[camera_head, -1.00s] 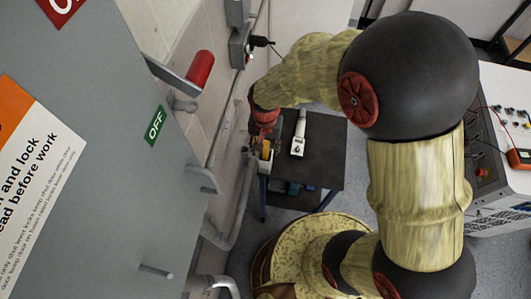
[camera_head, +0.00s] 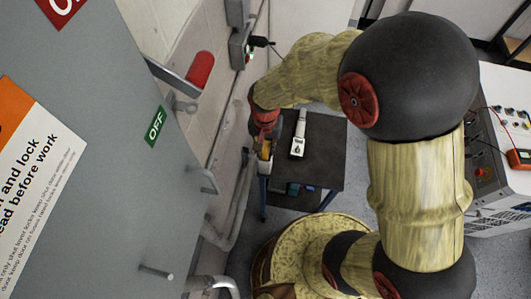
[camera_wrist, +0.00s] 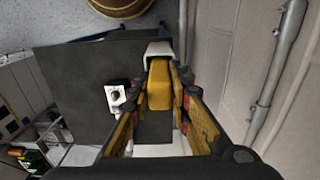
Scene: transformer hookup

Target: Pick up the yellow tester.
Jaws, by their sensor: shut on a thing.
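The yellow tester (camera_wrist: 159,84) is between the two fingers of my gripper (camera_wrist: 160,105) in the wrist view. Its white end (camera_wrist: 158,49) points away from the palm. The fingers touch its sides, so the gripper is shut on it. My wrist hides the rest. I cannot tell whether the tester touches the table.
A white and black handheld device (camera_head: 299,134) lies on the table right of my gripper; it also shows in the wrist view (camera_wrist: 116,95). The wall with a conduit (camera_wrist: 272,80) is close beside the gripper. A grey cabinet (camera_head: 110,110) with a red-handled lever (camera_head: 199,68) stands at left.

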